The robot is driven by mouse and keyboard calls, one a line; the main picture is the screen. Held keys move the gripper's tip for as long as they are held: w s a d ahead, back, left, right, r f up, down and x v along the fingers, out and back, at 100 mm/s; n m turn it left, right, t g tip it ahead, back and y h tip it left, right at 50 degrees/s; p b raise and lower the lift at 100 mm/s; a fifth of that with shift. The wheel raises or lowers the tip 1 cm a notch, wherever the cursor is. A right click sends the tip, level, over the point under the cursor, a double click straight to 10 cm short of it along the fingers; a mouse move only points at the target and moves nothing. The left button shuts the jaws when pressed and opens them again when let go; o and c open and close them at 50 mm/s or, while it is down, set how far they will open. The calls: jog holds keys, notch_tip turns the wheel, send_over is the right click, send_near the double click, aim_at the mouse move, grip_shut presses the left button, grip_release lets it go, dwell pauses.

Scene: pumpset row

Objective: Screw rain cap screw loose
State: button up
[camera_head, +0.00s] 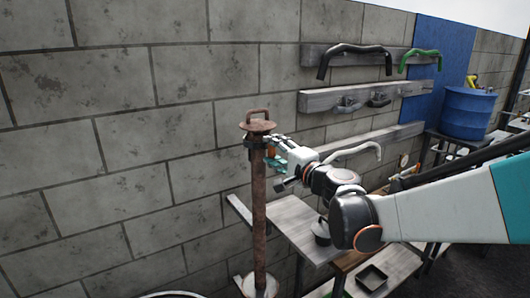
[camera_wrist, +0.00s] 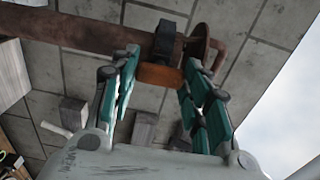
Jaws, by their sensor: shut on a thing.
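A rusty rain cap (camera_head: 257,125) with a loop handle sits on top of a tall upright rusty pipe (camera_head: 259,205). A dark clamp (camera_head: 254,141) goes around the pipe just under the cap. In the wrist view the pipe (camera_wrist: 90,32) lies across the top, with the clamp (camera_wrist: 165,40) and the cap (camera_wrist: 199,42) at its right end. The rain cap screw, an orange-brown piece (camera_wrist: 158,75), sticks out from the clamp between my fingers. My gripper (camera_wrist: 160,72) is shut on it. In the head view my gripper (camera_head: 272,143) reaches the clamp from the right; its fingertips are small there.
A block wall stands close behind the pipe. Wooden wall shelves (camera_head: 345,98) hold dark handles and a green one (camera_head: 419,57). A blue barrel (camera_head: 467,112) stands at the right. A low table (camera_head: 290,215) lies below my arm. Left of the pipe is free room.

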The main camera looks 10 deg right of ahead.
jog(key=o, duration=1.1)
jog(key=shift+c, duration=0.2)
jog(key=shift+r, duration=0.1)
